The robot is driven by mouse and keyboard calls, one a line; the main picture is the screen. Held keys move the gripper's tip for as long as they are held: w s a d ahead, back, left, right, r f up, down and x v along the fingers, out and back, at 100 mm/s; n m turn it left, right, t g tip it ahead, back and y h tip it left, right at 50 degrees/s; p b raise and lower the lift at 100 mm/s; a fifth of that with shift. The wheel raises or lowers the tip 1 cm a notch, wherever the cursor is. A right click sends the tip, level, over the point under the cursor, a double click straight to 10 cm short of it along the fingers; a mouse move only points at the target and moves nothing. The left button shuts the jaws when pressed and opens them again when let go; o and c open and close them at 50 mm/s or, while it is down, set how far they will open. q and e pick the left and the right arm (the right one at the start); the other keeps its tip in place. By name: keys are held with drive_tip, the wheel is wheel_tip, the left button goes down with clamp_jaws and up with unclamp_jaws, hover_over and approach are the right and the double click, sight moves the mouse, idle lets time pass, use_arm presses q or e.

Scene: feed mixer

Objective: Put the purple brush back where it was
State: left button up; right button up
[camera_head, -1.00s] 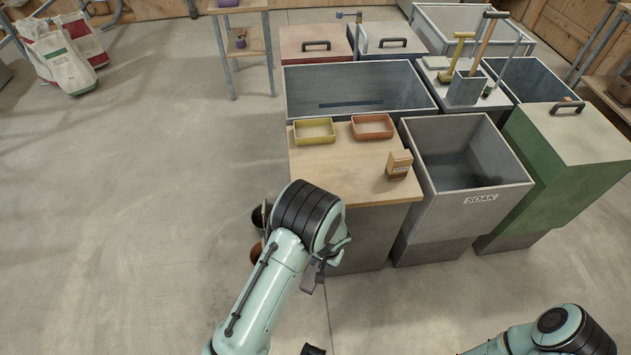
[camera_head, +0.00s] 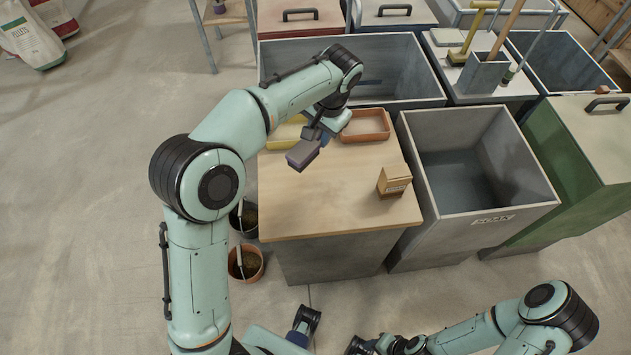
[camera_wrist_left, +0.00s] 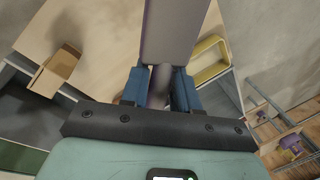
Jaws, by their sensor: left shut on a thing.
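The purple brush (camera_head: 303,155) is held by my left gripper (camera_head: 322,133) above the wooden-topped table (camera_head: 330,205), near its back left part. The brush block hangs to the lower left of the jaws. In the left wrist view its purple-grey block (camera_wrist_left: 172,30) fills the top middle, with its handle between the blue fingers of my left gripper (camera_wrist_left: 160,88). The fingers are closed on the handle. My right gripper (camera_head: 362,345) is low at the bottom edge, away from the table; its jaws are too unclear to read.
A yellow tray (camera_head: 287,133), partly behind my left gripper, and an orange tray (camera_head: 366,138) stand at the table's back. A small box (camera_head: 394,183) stands at its right. The soak basin (camera_head: 480,213) adjoins the right side. Two buckets (camera_head: 246,277) stand left of the table. The table's front is clear.

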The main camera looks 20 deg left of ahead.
use_arm(q)
drive_tip(key=shift+a+f, duration=0.1)
drive_tip(key=shift+f, duration=0.05)
drive_tip(key=f+b, duration=0.1)
drive_tip(key=f, duration=0.5)
drive_tip(key=f+b, duration=0.1)
drive_tip(key=f, duration=0.6)
drive_tip(key=shift+s+f, duration=0.2)
drive_tip(key=shift+f, duration=2.8)
drive_tip(key=shift+f+b, duration=0.1)
drive_tip(key=shift+b, duration=0.2)
drive_tip(key=o, duration=0.9)
drive_tip(key=shift+o, duration=0.2)
